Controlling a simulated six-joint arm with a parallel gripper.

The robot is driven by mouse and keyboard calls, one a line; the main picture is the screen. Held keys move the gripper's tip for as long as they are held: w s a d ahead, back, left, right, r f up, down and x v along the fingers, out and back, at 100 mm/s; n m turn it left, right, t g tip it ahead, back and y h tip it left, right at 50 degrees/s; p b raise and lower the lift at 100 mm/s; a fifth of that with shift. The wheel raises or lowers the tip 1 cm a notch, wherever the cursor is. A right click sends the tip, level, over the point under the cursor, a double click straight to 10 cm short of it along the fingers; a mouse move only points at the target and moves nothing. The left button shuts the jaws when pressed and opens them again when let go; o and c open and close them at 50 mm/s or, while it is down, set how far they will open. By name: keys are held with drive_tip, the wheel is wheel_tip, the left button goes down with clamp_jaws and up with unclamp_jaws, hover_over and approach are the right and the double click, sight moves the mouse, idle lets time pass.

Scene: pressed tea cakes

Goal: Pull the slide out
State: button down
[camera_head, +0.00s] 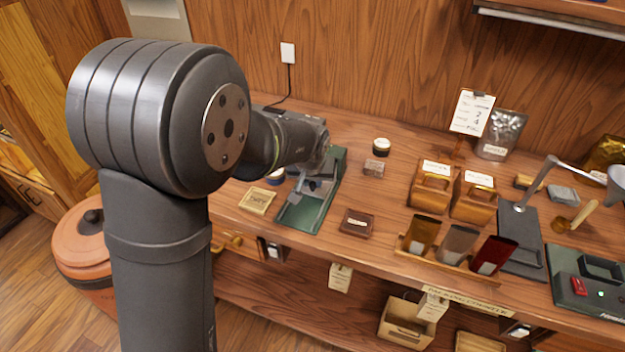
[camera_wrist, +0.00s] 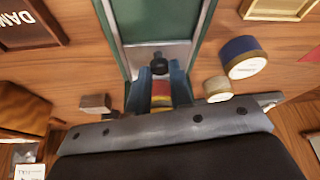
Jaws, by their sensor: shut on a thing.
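A green press base (camera_head: 297,219) stands on the wooden counter below my gripper (camera_head: 312,186). In the wrist view its green side rails (camera_wrist: 207,22) flank a flat channel. A grey metal slide (camera_wrist: 146,52) lies between the rails and carries a small black knob (camera_wrist: 160,67). My gripper (camera_wrist: 160,76) is at this knob, its two blue-grey fingers shut on it from either side. A red and yellow part shows between the fingers, below the knob. My arm and gripper hide much of the press in the head view.
A wooden tray (camera_head: 257,200) lies left of the press and a dark labelled tray (camera_head: 357,223) lies right of it. A blue-lidded tin (camera_wrist: 244,60) and a smaller pale tin (camera_wrist: 217,89) stand close beside the rails. Wooden boxes (camera_head: 433,187) and a pouch rack stand farther right.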

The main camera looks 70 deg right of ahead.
drive_tip(key=a, duration=1)
drive_tip(key=shift+a, duration=0.2)
drive_tip(key=c, duration=1.3)
unclamp_jaws()
drive_tip(key=shift+a, duration=0.1)
drive_tip(key=shift+r, duration=0.1)
drive_tip(key=shift+r, duration=0.35)
drive_tip(key=v, duration=1.6)
drive_tip(key=shift+s+a+r, duration=0.1)
drive_tip(key=shift+a+r, duration=0.05)
drive_tip(key=shift+a, duration=0.15)
